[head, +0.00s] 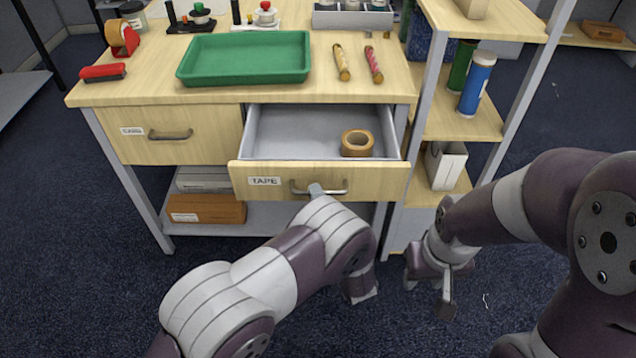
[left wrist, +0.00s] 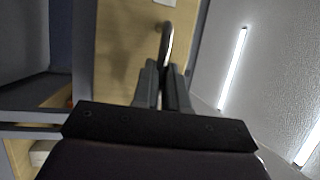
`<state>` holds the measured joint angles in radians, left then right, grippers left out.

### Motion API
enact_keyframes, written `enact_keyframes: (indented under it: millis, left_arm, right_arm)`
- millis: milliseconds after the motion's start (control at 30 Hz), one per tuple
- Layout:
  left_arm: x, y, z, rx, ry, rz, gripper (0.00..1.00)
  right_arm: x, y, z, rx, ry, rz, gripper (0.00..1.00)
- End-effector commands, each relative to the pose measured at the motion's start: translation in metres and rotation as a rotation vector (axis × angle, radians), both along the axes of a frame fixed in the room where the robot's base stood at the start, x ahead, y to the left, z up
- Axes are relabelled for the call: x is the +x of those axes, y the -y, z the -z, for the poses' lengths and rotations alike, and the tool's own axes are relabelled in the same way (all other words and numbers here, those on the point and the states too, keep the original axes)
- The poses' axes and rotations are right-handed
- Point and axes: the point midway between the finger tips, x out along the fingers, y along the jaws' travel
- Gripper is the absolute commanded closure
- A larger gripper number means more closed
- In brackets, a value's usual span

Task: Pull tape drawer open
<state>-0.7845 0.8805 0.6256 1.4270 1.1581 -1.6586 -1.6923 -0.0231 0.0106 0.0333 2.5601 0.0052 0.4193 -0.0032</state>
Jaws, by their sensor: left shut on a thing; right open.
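The tape drawer (head: 264,181), labelled TAPE, stands pulled out from the desk. A brown tape roll (head: 357,143) lies inside it at the right. Its metal bar handle (head: 333,188) also shows in the left wrist view (left wrist: 167,40). My left gripper (head: 316,190) is at the handle, and in the left wrist view its fingers (left wrist: 162,82) are shut on the bar. My wrist hides part of the gripper in the head view. My right gripper (head: 428,285) is open and empty, low to the right of the drawer.
A closed drawer (head: 170,135) is to the left. On the tabletop are a green tray (head: 245,58), a red brush (head: 103,72), a tape dispenser (head: 122,38) and two patterned tubes. A shelf unit (head: 463,118) with bottles stands at the right. The floor in front is carpet.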

Motion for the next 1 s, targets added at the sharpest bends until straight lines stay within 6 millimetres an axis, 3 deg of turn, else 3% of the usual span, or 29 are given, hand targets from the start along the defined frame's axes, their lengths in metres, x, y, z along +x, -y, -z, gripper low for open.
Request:
enact_keyframes:
  millis: [300, 767, 800, 833, 1000]
  left_arm:
    - [-0.025, 0.000, -0.001, 0.000, 0.001, -0.001, 1.00]
    - [-0.028, 0.000, 0.000, -0.001, 0.001, -0.002, 1.00]
    - [-0.028, 0.000, 0.000, -0.001, 0.001, -0.002, 0.75]
    - [-0.028, 0.000, 0.000, -0.001, 0.001, -0.002, 0.65]
    - [-0.028, 0.000, 0.000, -0.001, 0.001, -0.001, 0.63]
  right_arm:
    - [0.000, 0.000, -0.012, 0.000, 0.000, 0.000, 0.57]
    - [0.000, 0.000, -0.012, 0.000, 0.000, 0.000, 0.57]
    - [0.000, 0.000, -0.012, 0.000, 0.000, 0.000, 0.57]
    - [0.000, 0.000, -0.012, 0.000, 0.000, 0.000, 0.57]
    - [0.000, 0.000, -0.012, 0.000, 0.000, 0.000, 0.57]
